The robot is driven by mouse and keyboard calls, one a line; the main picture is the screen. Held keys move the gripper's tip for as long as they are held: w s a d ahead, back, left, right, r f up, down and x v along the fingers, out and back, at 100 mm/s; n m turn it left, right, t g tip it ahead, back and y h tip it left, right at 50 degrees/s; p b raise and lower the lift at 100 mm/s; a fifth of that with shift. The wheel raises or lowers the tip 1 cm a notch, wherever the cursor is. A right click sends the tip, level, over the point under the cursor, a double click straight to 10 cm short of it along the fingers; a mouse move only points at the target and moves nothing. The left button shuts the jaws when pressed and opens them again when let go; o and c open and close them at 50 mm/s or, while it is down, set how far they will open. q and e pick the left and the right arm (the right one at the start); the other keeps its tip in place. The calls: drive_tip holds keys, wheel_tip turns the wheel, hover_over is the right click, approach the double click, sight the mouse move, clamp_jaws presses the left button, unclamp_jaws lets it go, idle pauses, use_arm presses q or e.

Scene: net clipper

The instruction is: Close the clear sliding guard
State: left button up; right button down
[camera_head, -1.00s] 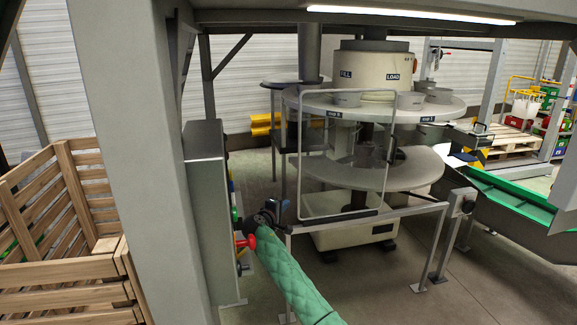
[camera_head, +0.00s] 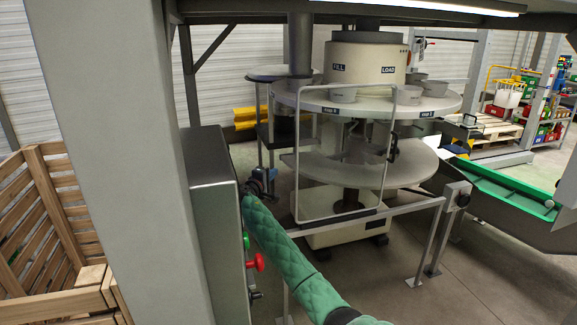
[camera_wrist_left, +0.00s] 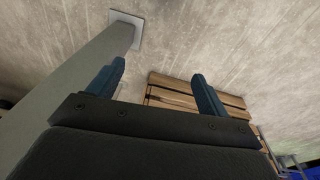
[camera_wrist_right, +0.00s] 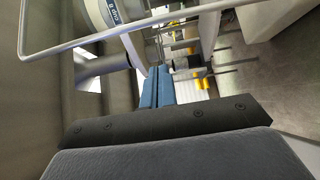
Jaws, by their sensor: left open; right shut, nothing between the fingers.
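The clear guard (camera_head: 295,175) is a see-through panel in a pale, rounded metal frame, upright in front of the round two-level machine (camera_head: 372,105). A dark handle (camera_head: 393,148) shows near its right edge. My right gripper (camera_head: 260,180), at the end of a green-sleeved arm, is left of the guard's left edge. In the right wrist view its blue fingers (camera_wrist_right: 157,88) are together and empty, with the guard's frame bar (camera_wrist_right: 130,29) crossing at upper left. I cannot see contact. My left gripper (camera_wrist_left: 158,85) is open and empty, over floor and wooden slats; it is outside the head view.
A grey control box (camera_head: 215,215) with a red knob (camera_head: 256,262) stands left of my right arm, beside a thick post (camera_head: 110,160). A low rail (camera_head: 375,215) runs before the machine. A wooden crate (camera_head: 45,210) is at left, a green chute (camera_head: 500,190) at right.

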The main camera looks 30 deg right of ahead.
use_arm(q)
wheel_tip(320, 180, down, 14)
drive_tip(key=s+a+p, duration=0.2)
drive_tip(key=s+p, duration=0.1)
drive_tip(key=p, duration=0.1)
drive_tip(key=shift+a+r, duration=0.2)
drive_tip(key=shift+a, duration=0.1)
use_arm(e)
drive_tip(key=w+d, duration=0.1)
drive_tip(key=d, duration=0.7)
drive_tip(key=shift+w+d, duration=0.3)
drive_tip(key=shift+w, duration=0.05)
use_arm(q)
drive_tip(key=shift+w, duration=0.1)
use_arm(e)
drive_tip(key=shift+d, duration=0.15)
